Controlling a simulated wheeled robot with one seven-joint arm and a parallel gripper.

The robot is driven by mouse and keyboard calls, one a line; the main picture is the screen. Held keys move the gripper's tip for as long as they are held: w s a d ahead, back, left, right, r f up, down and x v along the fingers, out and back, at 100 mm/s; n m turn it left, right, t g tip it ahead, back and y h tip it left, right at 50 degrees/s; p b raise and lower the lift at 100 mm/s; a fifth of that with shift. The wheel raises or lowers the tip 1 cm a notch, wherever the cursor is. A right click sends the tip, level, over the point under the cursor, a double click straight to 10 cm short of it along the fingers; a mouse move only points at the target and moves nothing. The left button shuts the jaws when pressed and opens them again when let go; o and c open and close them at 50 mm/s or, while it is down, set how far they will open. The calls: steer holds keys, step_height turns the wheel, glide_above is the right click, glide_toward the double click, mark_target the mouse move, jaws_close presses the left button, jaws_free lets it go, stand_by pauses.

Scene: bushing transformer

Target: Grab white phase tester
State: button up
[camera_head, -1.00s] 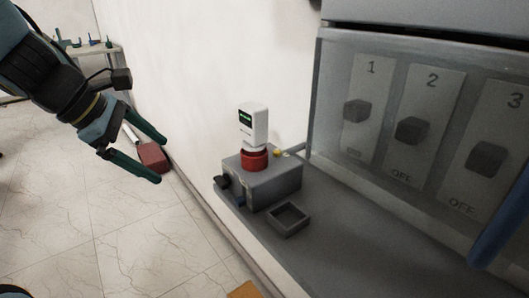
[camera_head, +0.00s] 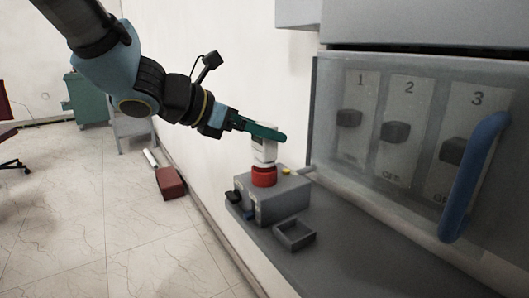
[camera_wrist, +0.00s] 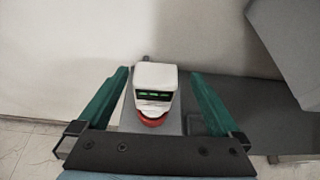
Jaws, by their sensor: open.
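The white phase tester (camera_head: 264,151) stands upright in a red ring-shaped base (camera_head: 264,176) on top of a grey box (camera_head: 278,198). In the wrist view the tester (camera_wrist: 154,88) shows its white top and a dark screen with green marks. My gripper (camera_head: 270,132) is at the tester's upper part in the head view, and its near finger hides part of the top. In the wrist view my gripper (camera_wrist: 159,85) is open, with one green finger on each side of the tester and gaps between them.
A grey shelf (camera_head: 345,245) carries the box and a small open tray (camera_head: 295,235). A cabinet with switches (camera_head: 395,132) and a blue handle (camera_head: 472,178) stands to the right. The white wall (camera_head: 225,75) is behind. A red object (camera_head: 171,184) lies on the floor.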

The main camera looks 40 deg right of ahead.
steer(key=x, duration=0.4)
steer(key=shift+w+d+f, duration=0.25)
steer(key=shift+d+f, duration=0.05)
steer(key=shift+f, duration=0.05)
steer(key=shift+c, duration=0.4)
jaws_close()
